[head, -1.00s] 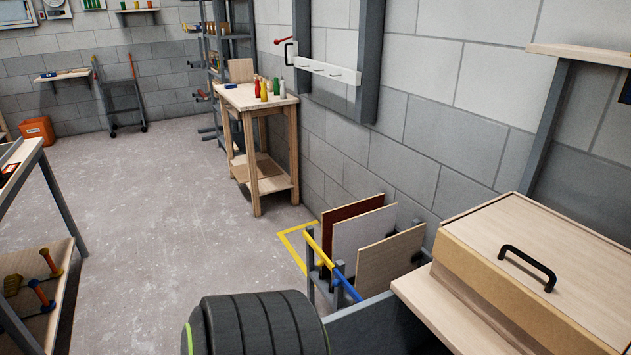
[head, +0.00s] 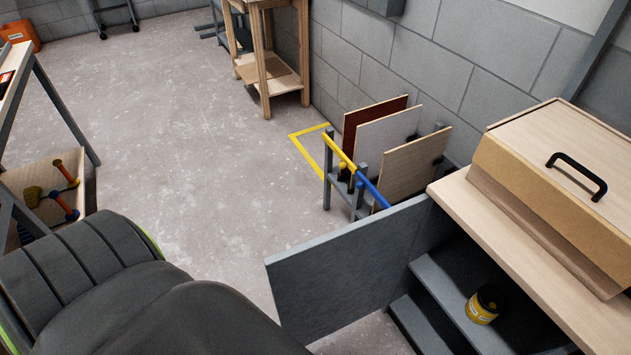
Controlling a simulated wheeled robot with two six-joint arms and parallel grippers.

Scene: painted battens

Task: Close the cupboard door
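The grey cupboard door (head: 345,265) stands wide open in the head view, sticking out to the left from the cupboard. The cupboard (head: 450,290) is below the wooden worktop (head: 465,210) at the right. Its grey shelves are exposed, and a yellow tin with a dark top (head: 483,305) stands on one. A dark part of my own arm fills the lower left and comes close to the door's lower left corner. I cannot tell whether it touches the door. Neither gripper shows.
A rack with several upright panels (head: 385,145) and yellow and blue rails stands just behind the door. A wooden box with a black handle (head: 560,190) sits on the worktop. The floor (head: 190,180) left of the door is clear. A shelf unit (head: 50,190) stands at the left.

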